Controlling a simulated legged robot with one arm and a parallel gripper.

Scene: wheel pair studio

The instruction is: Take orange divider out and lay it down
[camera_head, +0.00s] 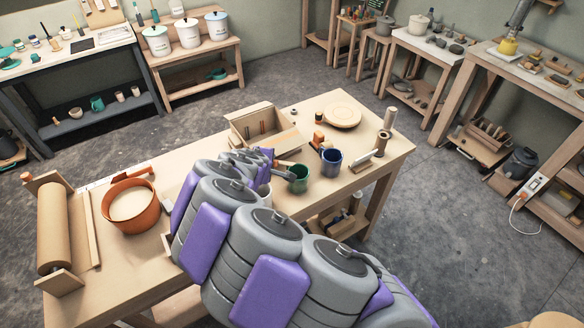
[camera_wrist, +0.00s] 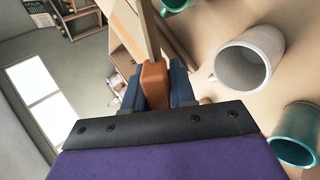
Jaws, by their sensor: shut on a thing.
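My gripper (camera_wrist: 155,92) is shut on the orange divider (camera_wrist: 154,77), whose orange end block sits between the two dark blue fingers in the wrist view. A pale board runs up from this block, towards the wooden box (camera_wrist: 122,28). In the head view the open wooden box (camera_head: 240,131) stands on the middle table, with upright slats inside. My arm covers the gripper there and hides most of the held piece. I cannot tell how far the divider is from the box.
A white mug (camera_wrist: 247,60) and a teal cup (camera_wrist: 293,135) stand close to the gripper. The green cup (camera_head: 298,180), blue cup (camera_head: 331,161) and round wooden disc (camera_head: 342,111) are right of the box. An orange bowl (camera_head: 130,208) stands left on the table (camera_head: 165,262).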

